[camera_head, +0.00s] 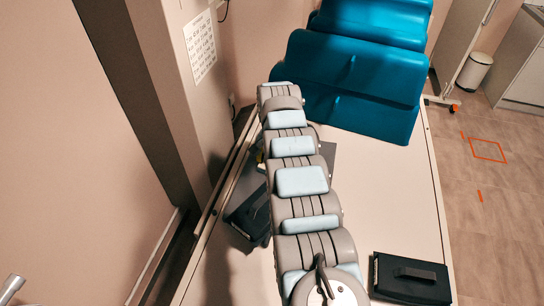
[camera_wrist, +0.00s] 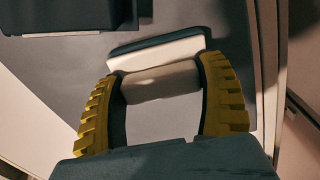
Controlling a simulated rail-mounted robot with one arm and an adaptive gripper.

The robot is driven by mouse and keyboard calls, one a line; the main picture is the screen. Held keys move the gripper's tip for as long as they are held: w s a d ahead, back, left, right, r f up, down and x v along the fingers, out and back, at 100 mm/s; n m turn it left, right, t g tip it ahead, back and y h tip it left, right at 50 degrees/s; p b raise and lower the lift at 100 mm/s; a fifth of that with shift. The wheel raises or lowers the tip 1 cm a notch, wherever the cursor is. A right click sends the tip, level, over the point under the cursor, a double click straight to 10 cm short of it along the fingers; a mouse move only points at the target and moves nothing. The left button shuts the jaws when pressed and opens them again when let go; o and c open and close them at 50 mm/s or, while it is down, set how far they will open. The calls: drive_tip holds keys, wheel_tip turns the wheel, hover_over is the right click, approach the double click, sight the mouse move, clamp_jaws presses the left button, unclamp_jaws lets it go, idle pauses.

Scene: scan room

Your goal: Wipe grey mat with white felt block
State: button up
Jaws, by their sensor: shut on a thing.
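The white felt block (camera_wrist: 155,54) is in the middle of the wrist view, with a dark strip along its far edge. My gripper (camera_wrist: 161,82) has its two yellow ribbed fingers on either side of the block's pale grip part and is shut on it. The grey mat (camera_wrist: 80,75) spreads under and around the block in the wrist view. I cannot tell whether the block touches the mat.
A dark box (camera_head: 247,214) lies left of my arm on the white table (camera_head: 385,200), and another dark box (camera_head: 412,279) sits at the near right. Blue cushions (camera_head: 350,80) fill the table's far end. A dark object (camera_wrist: 70,14) shows at the wrist view's top left.

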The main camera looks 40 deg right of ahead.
drive_tip(key=shift+s+d+r+p, duration=0.1)
drive_tip(key=shift+s+r+p, duration=0.15)
drive_tip(key=shift+p, duration=0.65)
drive_tip(key=shift+s+d+p, duration=0.3)
drive_tip(key=shift+d+p, duration=0.05)
drive_tip(key=shift+p, duration=0.55)
drive_tip(key=shift+s+d+f+p, duration=0.3)
drive_tip(key=shift+s+p, duration=0.15)
drive_tip(key=shift+p, duration=0.4)
drive_tip(key=shift+s+r+p, duration=0.1)
drive_tip(key=shift+p, duration=0.2)
drive_tip(key=shift+s+d+r+p, duration=0.1)
drive_tip(key=shift+s+d+p, duration=0.55)
drive_tip(key=shift+p, duration=0.6)
drive_tip(key=shift+s+d+f+p, duration=0.3)
drive_tip(key=shift+s+d+p, duration=0.25)
drive_tip(key=shift+s+p, duration=0.4)
drive_tip(key=shift+w, duration=0.1)
drive_tip(key=shift+s+a+r+p, duration=0.2)
drive_tip(key=shift+p, duration=0.9)
drive_tip(key=a+p, duration=0.1)
drive_tip(key=p, duration=0.2)
drive_tip(key=shift+s+a+p, duration=0.1)
drive_tip(key=shift+s+p, duration=0.2)
drive_tip(key=shift+s, duration=0.1)
